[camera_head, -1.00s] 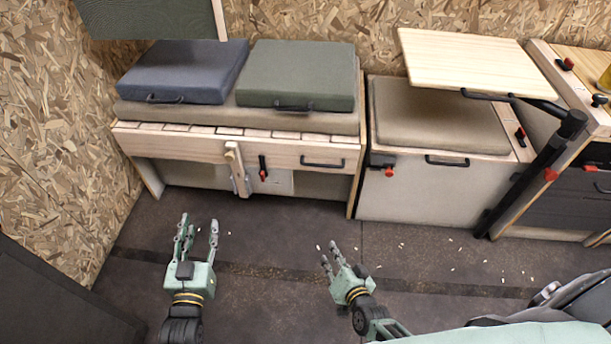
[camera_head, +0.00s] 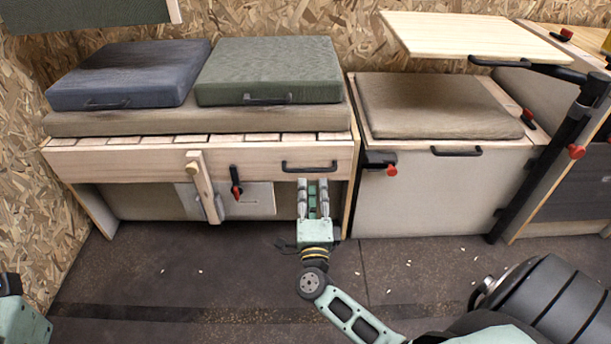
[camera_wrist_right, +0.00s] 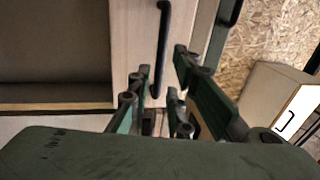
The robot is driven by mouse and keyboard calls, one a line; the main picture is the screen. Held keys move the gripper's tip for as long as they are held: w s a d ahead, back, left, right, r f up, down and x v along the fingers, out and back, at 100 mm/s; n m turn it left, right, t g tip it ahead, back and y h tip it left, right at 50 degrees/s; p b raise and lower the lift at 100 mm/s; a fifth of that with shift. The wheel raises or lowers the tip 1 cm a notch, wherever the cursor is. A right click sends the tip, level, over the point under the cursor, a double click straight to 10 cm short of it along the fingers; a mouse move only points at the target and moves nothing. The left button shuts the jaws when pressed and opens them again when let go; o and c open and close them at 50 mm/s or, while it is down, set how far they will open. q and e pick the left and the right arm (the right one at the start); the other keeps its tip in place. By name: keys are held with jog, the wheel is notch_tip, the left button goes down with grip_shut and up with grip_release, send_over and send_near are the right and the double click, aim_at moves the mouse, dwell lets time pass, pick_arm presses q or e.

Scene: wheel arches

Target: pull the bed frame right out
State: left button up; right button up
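The bed frame (camera_head: 130,163) is a pale wooden front board with slats on top, part of the left bench. It carries a black bar handle (camera_head: 310,168) at its right, a red-and-black latch (camera_head: 235,186) and an upright wooden leg (camera_head: 205,190). It looks pushed in under the cushions. My right gripper (camera_head: 313,186) points at the board just below the handle, fingers apart. In the right wrist view the handle (camera_wrist_right: 162,45) lies ahead of the open, empty fingers (camera_wrist_right: 163,82). Only part of my left arm shows at the lower left edge; its gripper is out of view.
A blue cushion (camera_head: 128,75) and a green cushion (camera_head: 268,70) lie on a beige mattress (camera_head: 190,122) on top. A cushioned box (camera_head: 440,190) stands close on the right, with a swivel tabletop (camera_head: 470,36) above. The dark floor (camera_head: 190,260) in front is mostly clear.

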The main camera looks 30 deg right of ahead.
aim_at(312, 169)
jog(key=b+x, duration=0.2)
jog(key=x, duration=0.5)
jog(key=shift+c, duration=0.6)
grip_shut()
jog(key=shift+a, duration=0.1)
